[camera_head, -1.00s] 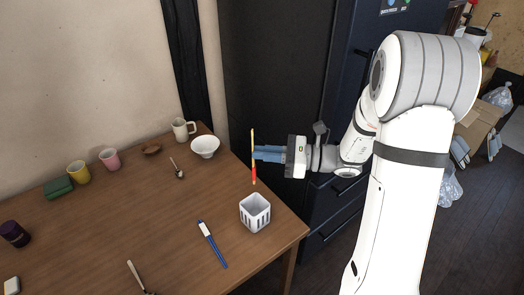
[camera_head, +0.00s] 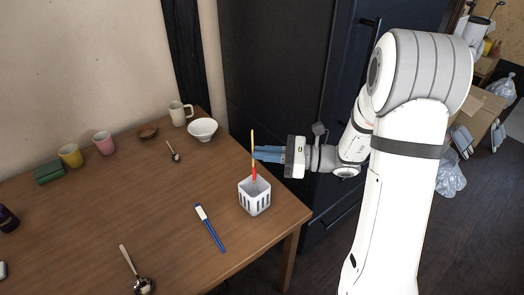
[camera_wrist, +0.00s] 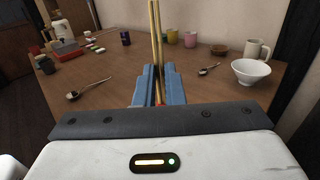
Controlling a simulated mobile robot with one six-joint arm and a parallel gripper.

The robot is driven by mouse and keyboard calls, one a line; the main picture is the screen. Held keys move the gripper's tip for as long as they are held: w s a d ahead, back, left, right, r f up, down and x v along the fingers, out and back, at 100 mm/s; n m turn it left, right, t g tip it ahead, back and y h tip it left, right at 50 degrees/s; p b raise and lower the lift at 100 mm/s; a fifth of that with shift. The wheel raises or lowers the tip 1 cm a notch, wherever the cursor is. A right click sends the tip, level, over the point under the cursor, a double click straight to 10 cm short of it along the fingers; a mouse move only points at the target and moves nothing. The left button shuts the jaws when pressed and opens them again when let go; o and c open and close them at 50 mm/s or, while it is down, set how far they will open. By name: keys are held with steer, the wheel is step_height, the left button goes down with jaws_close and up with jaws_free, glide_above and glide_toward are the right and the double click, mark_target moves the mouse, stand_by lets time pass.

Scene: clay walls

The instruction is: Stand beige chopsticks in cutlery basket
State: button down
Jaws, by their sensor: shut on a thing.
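The beige chopsticks (camera_head: 253,142), with red lower ends, are upright in my gripper (camera_head: 256,154). The gripper is shut on them, and in the wrist view the chopsticks (camera_wrist: 157,40) rise between the blue fingers (camera_wrist: 153,86). The white cutlery basket (camera_head: 254,205) with slotted sides stands near the table's right edge. The red ends of the chopsticks are at the basket's opening in the head view; I cannot tell how far inside they reach. The basket does not show in the wrist view.
A white bowl (camera_head: 202,130), a cream mug (camera_head: 180,113) and a spoon (camera_head: 173,152) are farther back. Another spoon (camera_head: 136,270) lies at the front. The middle of the table (camera_head: 130,195) is clear.

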steer(key=shift+f+b, duration=1.2)
steer(key=shift+f, duration=1)
steer(key=c, duration=1.5)
jaws_free()
steer(key=shift+o, duration=0.2)
steer(key=s+d, duration=0.1)
steer(key=d, duration=0.6)
steer(key=shift+s+d, duration=0.25)
steer(key=shift+d, duration=0.1)
